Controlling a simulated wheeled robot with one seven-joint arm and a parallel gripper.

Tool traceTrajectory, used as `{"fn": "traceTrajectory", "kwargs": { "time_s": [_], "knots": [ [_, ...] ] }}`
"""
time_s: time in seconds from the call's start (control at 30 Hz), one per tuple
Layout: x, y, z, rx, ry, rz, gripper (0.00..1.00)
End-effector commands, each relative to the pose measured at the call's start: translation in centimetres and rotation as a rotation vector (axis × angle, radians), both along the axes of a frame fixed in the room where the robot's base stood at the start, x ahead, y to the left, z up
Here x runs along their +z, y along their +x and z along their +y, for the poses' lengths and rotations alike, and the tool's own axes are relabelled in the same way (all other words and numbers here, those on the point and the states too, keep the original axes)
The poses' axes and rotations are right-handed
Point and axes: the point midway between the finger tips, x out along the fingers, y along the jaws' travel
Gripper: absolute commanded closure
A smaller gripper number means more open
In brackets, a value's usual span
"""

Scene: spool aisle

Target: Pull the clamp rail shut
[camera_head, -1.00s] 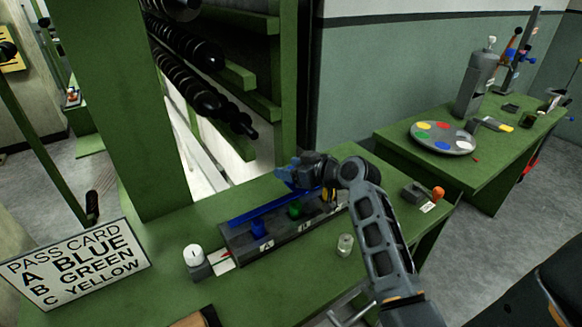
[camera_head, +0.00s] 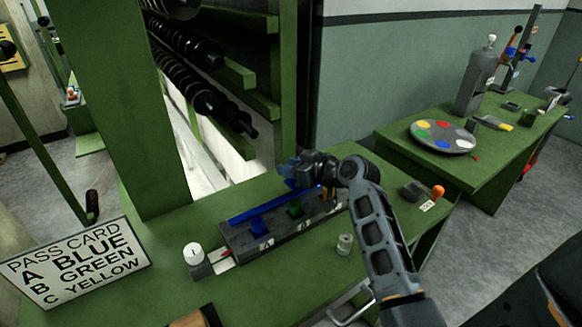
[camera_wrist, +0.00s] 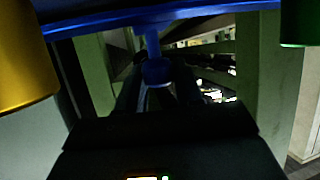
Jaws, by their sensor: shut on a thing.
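The clamp rail (camera_head: 262,207) is a long blue bar along the back of a dark block (camera_head: 237,245) on the green bench. It appears raised behind the coloured pieces. My gripper (camera_head: 298,182) is at the rail's right part. In the wrist view the rail (camera_wrist: 200,16) crosses the top, and my gripper (camera_wrist: 157,80) is shut on its blue handle (camera_wrist: 156,68). A blue piece (camera_head: 258,228) stands at A and a green piece (camera_head: 295,208) at B. A yellow piece (camera_wrist: 22,65) shows in the wrist view. My wrist hides the block's right end.
A white-capped post (camera_head: 194,258) stands left of the block. A small clear jar (camera_head: 345,244) stands in front. A pass card sign (camera_head: 75,262) reads A blue, B green, C yellow. An orange-knobbed lever (camera_head: 437,192) is right of my arm. A spool rack (camera_head: 205,70) rises behind.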

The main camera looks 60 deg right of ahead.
Motion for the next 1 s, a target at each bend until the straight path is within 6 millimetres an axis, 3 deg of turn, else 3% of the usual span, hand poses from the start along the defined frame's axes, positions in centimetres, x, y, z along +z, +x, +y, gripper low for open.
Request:
{"fn": "traceTrajectory", "kwargs": {
  "time_s": [0.17,0.4,0.67,0.7,0.9,1.0],
  "knots": [
    [-0.1,-0.4,0.2,-0.001,0.000,0.000,1.00],
    [-0.1,-2.8,1.7,0.001,0.001,0.001,1.00],
    [-0.1,-3.0,1.8,0.001,0.002,0.001,1.00],
    [-0.1,-3.0,1.8,0.001,0.002,0.002,0.63],
    [-0.1,-3.0,1.8,0.001,0.002,0.001,0.44],
    [0.0,-2.9,1.8,0.001,0.001,0.001,0.43]
  ]
}}
